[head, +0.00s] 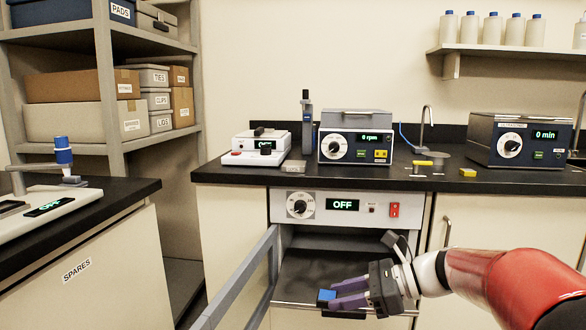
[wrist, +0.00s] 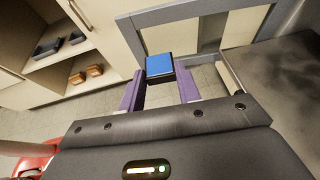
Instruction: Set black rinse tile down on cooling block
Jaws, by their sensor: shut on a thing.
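My gripper (head: 337,294) has purple fingers and is shut on a small square piece with a blue top and black sides (head: 326,295). The piece also shows in the wrist view (wrist: 160,66), at the fingertips of my gripper (wrist: 160,84). I take it for the black rinse tile, though its upper face is blue. It is held in the air, in front of the open compartment under the counter. A small grey block (head: 293,166) lies on the counter near the white instrument; I cannot tell for sure whether it is the cooling block.
The compartment unit (head: 285,207) reads OFF, and its framed door (head: 236,285) stands open to the left of my gripper. The counter (head: 230,173) above carries several instruments. The wrist view shows a cabinet shelf (wrist: 45,78) with black and orange pieces.

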